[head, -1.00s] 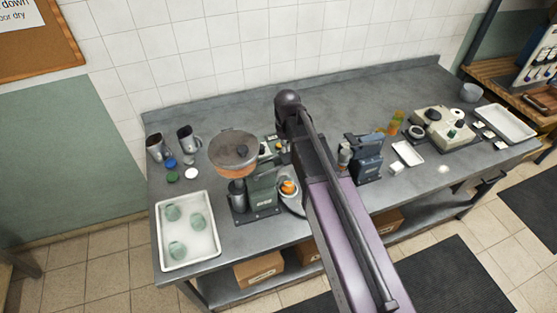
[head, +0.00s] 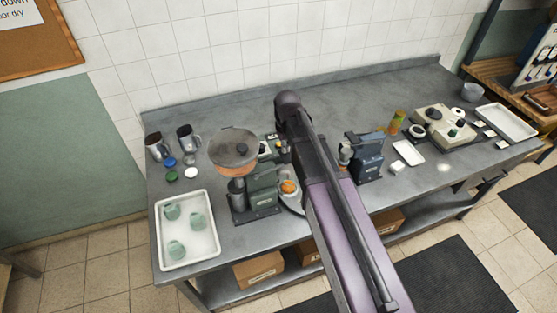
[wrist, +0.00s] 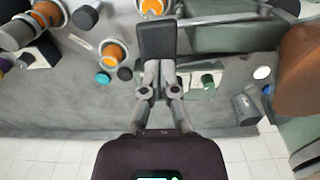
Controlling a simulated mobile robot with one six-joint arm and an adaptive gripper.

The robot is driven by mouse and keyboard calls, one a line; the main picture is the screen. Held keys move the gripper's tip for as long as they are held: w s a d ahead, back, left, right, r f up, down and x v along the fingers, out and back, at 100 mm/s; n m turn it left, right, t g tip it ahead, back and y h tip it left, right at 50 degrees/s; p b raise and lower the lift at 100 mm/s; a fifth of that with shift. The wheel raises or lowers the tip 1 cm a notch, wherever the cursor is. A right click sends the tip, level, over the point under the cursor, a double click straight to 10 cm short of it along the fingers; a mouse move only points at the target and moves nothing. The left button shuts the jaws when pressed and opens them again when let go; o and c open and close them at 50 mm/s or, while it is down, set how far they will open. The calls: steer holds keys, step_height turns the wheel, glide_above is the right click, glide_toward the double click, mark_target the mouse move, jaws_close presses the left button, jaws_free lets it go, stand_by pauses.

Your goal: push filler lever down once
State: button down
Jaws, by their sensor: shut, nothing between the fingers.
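The filler (head: 262,188) stands on the left half of the bench, with a grey-green body and a copper hopper (head: 222,166) under a dark lid. In the wrist view its body (wrist: 225,38) is at the upper right and the hopper (wrist: 303,75) at the right edge. In the head view my arm hides the gripper.
A white tray (head: 187,256) with several green jars is at the left bench end. A blue-grey machine (head: 368,160) stands right of my arm. Another white tray (head: 508,124) lies far right.

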steer(key=shift+f+b, duration=0.7)
steer(key=shift+f, duration=0.1)
steer(key=shift+w+d+f+b, duration=0.1)
steer(key=shift+d+f+b, duration=0.05)
steer(key=shift+f+b, duration=1.1)
steer(key=shift+d+f+b, duration=0.1)
steer(key=shift+f+b, duration=1.1)
steer(key=shift+r, duration=0.15)
steer(key=shift+r+p, duration=3.6)
steer(key=shift+p, duration=0.2)
step_height(320, 180, up, 5)
steer(key=p, duration=0.5)
steer(key=shift+f, duration=0.1)
